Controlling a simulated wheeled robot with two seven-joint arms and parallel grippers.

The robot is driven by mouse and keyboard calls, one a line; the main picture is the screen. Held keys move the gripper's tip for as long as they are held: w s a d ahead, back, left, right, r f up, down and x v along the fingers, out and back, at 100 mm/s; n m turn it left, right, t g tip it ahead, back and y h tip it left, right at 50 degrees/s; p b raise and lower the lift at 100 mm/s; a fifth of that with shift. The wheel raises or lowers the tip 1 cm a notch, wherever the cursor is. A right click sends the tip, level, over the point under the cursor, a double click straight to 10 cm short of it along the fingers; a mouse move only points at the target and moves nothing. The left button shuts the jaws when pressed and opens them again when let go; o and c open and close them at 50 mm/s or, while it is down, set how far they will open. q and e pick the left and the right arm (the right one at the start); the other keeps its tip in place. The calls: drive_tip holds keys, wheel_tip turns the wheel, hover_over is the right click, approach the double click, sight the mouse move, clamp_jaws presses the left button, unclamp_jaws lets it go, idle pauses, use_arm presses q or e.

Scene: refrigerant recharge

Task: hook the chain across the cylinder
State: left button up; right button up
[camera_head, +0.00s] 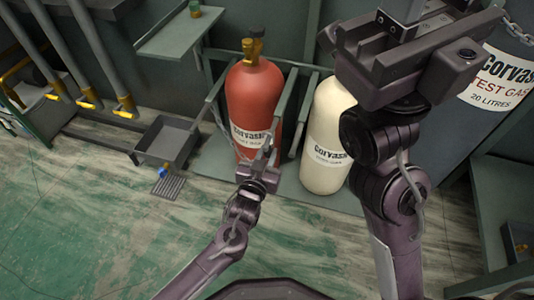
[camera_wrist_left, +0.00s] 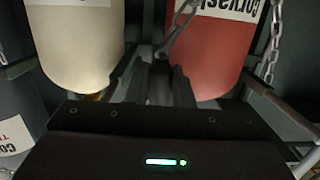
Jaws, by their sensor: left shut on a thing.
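The red cylinder (camera_head: 254,100) stands upright in a bay of the green rack, its label facing me. In the left wrist view, the red cylinder (camera_wrist_left: 215,50) is at the right and appears upside down. The chain (camera_head: 219,115) runs from the left side of the bay toward my left gripper (camera_head: 268,148), which is in front of the red cylinder. In the left wrist view, the chain (camera_wrist_left: 183,22) reaches the fingers (camera_wrist_left: 160,70), which are shut on its end. The exact grip is hidden. My right gripper (camera_head: 405,15) is raised at the upper right; its fingertips are unclear.
A cream cylinder (camera_head: 327,135) stands right of the red one, past a rack divider (camera_head: 287,105). A grey cylinder (camera_head: 495,85) with a chain (camera_head: 518,32) is at the far right. A dark tray (camera_head: 168,141) is at the left. The green floor (camera_head: 90,220) in front is open.

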use_arm(q)
drive_tip(key=shift+f, duration=0.2)
drive_tip(key=shift+f+b, duration=0.4)
drive_tip(key=shift+f, duration=0.15)
drive_tip(key=o, duration=1)
